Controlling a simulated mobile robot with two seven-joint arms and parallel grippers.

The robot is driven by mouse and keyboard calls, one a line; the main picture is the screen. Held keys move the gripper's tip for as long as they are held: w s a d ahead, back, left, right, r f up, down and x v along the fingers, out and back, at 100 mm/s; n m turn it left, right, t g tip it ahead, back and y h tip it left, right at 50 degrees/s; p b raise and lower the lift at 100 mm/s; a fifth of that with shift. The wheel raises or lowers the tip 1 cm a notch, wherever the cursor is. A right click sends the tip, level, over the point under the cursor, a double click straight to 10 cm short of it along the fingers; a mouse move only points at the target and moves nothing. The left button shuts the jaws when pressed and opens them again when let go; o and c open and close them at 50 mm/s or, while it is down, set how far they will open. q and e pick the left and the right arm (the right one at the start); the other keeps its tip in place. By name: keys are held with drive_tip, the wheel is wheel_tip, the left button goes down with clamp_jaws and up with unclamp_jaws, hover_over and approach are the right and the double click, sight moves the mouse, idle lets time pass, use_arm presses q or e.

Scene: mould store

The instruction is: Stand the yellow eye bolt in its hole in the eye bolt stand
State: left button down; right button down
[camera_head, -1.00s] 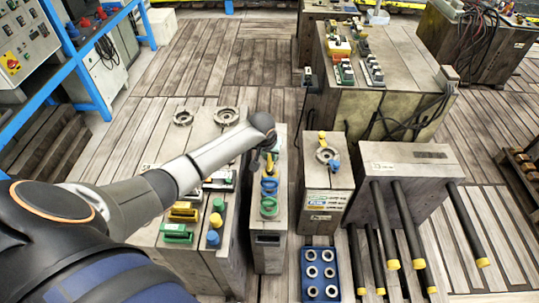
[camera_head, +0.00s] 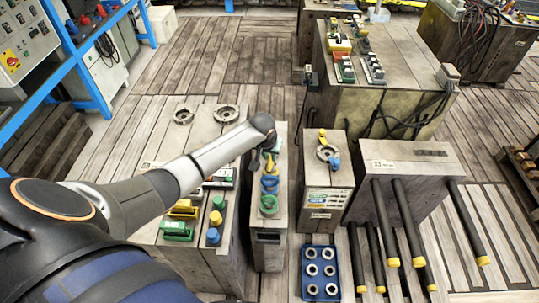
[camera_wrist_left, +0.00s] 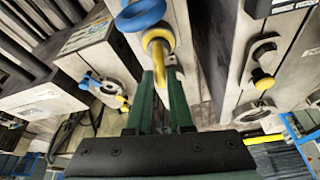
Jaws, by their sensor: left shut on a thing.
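The yellow eye bolt (camera_wrist_left: 160,42) is between the fingertips of my left gripper (camera_wrist_left: 162,75) in the left wrist view. The gripper is shut on it. In the head view my left gripper (camera_head: 268,150) is over the far part of the narrow eye bolt stand (camera_head: 268,237), with the yellow eye bolt (camera_head: 269,165) low beside it. A blue eye bolt (camera_head: 269,184) and a green eye bolt (camera_head: 268,204) stand in a row on the nearer part of the stand. The lower end of the yellow bolt and its hole are hidden, so I cannot tell whether it is seated. My right gripper is out of view.
A wider block (camera_head: 165,258) with coloured pieces stands close on the left. Another block (camera_head: 326,180) with a round metal ring stands to the right. A blue tray (camera_head: 305,292) of rings lies in front of it. Black bars with yellow ends lean farther right.

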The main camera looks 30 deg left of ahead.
use_arm(q)
drive_tip(key=shift+f, duration=0.45)
idle(0.4)
drive_tip(key=c, duration=0.7)
unclamp_jaws()
drive_tip(key=shift+s+r, duration=0.2)
drive_tip(key=shift+r, duration=0.3)
drive_tip(key=p+v, duration=0.2)
drive_tip(key=v, duration=0.9)
drive_tip(key=shift+r, duration=0.2)
